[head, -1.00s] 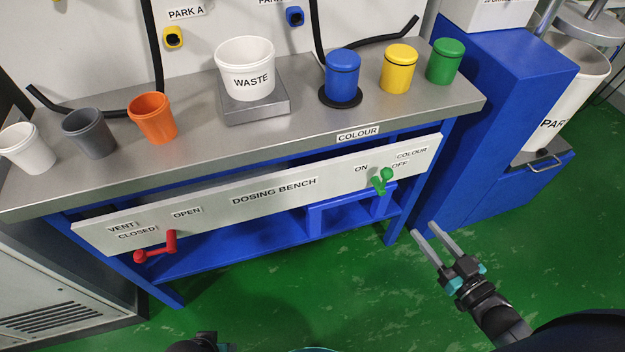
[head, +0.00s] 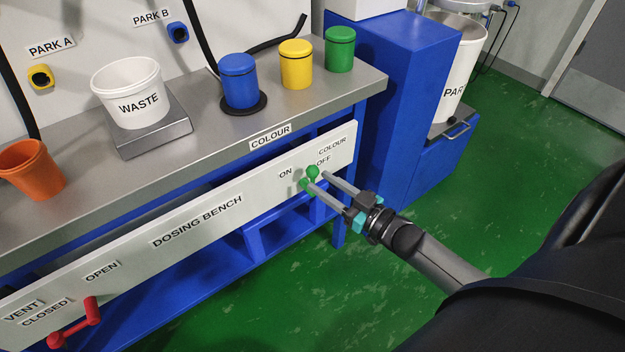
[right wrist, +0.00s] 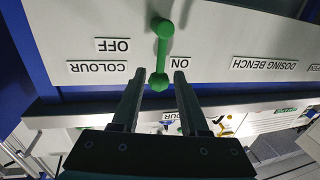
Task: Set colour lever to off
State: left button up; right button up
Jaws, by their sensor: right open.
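The green colour lever (head: 312,172) is on the white front panel of the dosing bench, by the ON label (head: 286,174) and the OFF label (head: 323,160). In the right wrist view, which is upside down, the lever (right wrist: 161,52) lies nearly along the picture's vertical, its near knob closer to ON than to OFF. My right gripper (head: 315,179) is open at the lever, fingers pointing at the panel. In the right wrist view its fingers (right wrist: 158,76) stand either side of the near knob, with visible gaps. My left gripper is out of view.
A red lever (head: 78,325) is at the panel's left, by VENT. On the bench top (head: 195,160) stand a WASTE tub (head: 128,88), an orange cup (head: 32,170) and blue, yellow and green lidded pots. A blue cabinet (head: 405,90) stands right of the bench. Green floor is open at right.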

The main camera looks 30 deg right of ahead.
aim_at(312, 176)
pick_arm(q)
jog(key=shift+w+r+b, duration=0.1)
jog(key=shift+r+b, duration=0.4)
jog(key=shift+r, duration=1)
pick_arm(e)
jog(key=shift+x, duration=1.95)
jog(key=shift+c, duration=0.2)
grip_shut()
jog(key=shift+w, duration=0.1)
